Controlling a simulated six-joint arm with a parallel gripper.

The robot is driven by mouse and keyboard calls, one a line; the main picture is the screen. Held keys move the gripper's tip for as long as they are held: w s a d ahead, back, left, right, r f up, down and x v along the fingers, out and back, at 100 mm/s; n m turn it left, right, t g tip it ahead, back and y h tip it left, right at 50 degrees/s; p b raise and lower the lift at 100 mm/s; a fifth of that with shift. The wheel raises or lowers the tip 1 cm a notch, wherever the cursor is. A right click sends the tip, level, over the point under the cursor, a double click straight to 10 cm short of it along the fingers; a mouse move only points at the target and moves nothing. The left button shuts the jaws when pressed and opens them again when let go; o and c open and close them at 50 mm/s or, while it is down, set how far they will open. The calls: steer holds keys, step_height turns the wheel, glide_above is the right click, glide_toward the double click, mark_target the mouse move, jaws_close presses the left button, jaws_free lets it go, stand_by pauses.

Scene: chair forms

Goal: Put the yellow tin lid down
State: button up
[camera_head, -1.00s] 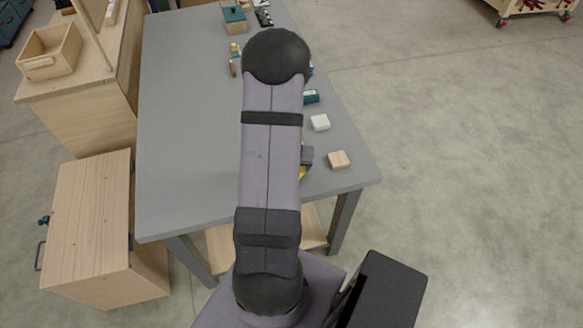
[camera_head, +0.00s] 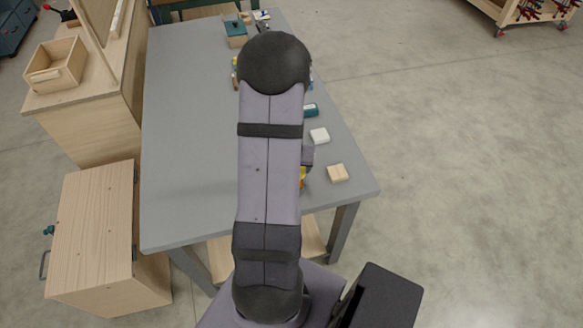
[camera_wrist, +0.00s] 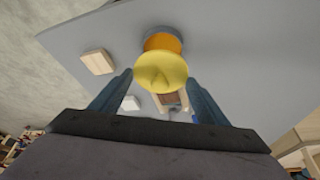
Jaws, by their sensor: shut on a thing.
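The yellow tin lid (camera_wrist: 162,70) is a round, cone-like yellow piece between my fingertips in the wrist view. My gripper (camera_wrist: 160,79) is shut on it. Just beyond the lid is an orange round body with a grey end (camera_wrist: 163,43), over the grey table. I cannot tell whether the lid touches it. In the head view my arm hides the gripper and most of this; only a small yellow and orange patch (camera_head: 302,178) shows at the arm's right edge.
On the grey table (camera_head: 190,150), a pale wooden block (camera_head: 337,173), a white block (camera_head: 319,135) and a green item (camera_head: 310,110) lie right of my arm. A green box (camera_head: 236,35) stands at the far end. The table's left side is clear.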

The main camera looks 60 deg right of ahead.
steer(key=shift+r+p, duration=1.2)
steer(key=shift+r, duration=0.6)
steer(key=shift+w, duration=0.1)
steer(key=w+a+f, duration=0.2)
steer(key=w+a, duration=0.6)
steer(key=shift+a+f+b, duration=0.2)
steer(key=shift+b, duration=0.25)
steer(key=shift+w+f, duration=0.1)
steer(key=shift+w, duration=0.05)
steer(key=shift+f+b, duration=3.65)
steer(key=shift+f, duration=1.25)
steer(key=shift+f, duration=0.1)
